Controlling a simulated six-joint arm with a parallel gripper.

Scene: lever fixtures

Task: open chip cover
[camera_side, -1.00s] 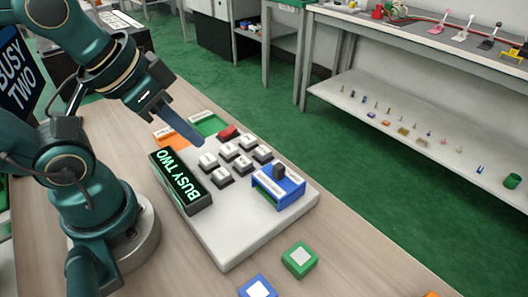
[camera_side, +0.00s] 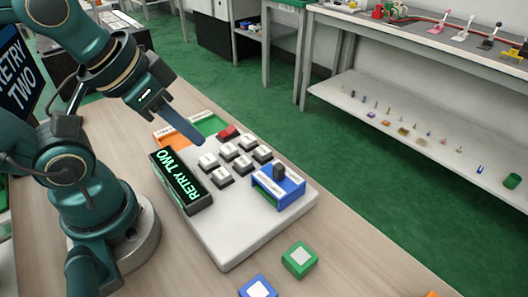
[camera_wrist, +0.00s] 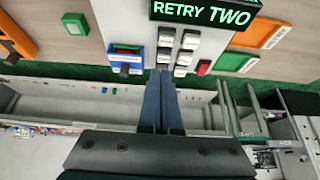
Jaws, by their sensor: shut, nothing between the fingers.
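A blue housing (camera_side: 291,196) with a pale top and a dark upright knob (camera_side: 279,172) sits at the near right part of the white panel; I take it for the chip cover. Something green shows in its front opening. Its small label is unreadable. In the wrist view the blue housing (camera_wrist: 113,57) is left of the fingers. My gripper (camera_side: 203,146) is shut and empty, above the far keys, apart from the blue housing. Its fingertips show in the wrist view (camera_wrist: 160,72) beside the white keys.
Green (camera_side: 300,260) and blue (camera_side: 258,288) blocks lie on the table in front.

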